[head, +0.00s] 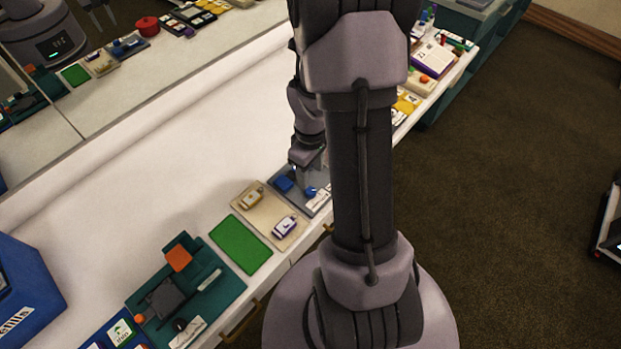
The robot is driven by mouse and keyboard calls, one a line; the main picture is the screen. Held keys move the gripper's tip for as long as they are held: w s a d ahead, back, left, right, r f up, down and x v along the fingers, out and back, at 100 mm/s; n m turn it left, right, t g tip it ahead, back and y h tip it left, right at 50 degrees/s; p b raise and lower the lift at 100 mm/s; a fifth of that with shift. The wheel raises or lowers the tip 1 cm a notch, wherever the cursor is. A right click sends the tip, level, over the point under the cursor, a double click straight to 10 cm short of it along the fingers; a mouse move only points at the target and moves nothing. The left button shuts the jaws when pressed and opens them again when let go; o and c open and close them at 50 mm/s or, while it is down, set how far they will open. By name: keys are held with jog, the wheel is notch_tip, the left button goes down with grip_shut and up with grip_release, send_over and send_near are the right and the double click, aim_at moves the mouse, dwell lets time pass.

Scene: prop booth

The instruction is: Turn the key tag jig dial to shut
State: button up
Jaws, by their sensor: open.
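A grey board (315,207) lies on the white counter, partly behind my arm. It carries a blue block (283,183), a smaller blue part (310,191) and a white label (320,198). I take it for the key tag jig, but the picture is too small to tell which part is the dial or how it is turned. My gripper (309,178) is open and points down over this board, close to the blue parts. I cannot tell whether it touches them. My arm hides the board's right side.
A beige tray (268,212) with two tags and a green mat (241,244) lie left of the board. A teal fixture (222,275) with an orange block and a blue box (25,290) are nearer. A mirror backs the counter. The counter's middle is clear.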

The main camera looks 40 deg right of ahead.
notch_tip(320, 180, up, 9)
jog(key=p, duration=0.2)
jog(key=shift+r+p, duration=0.2)
jog(key=shift+p, duration=0.1)
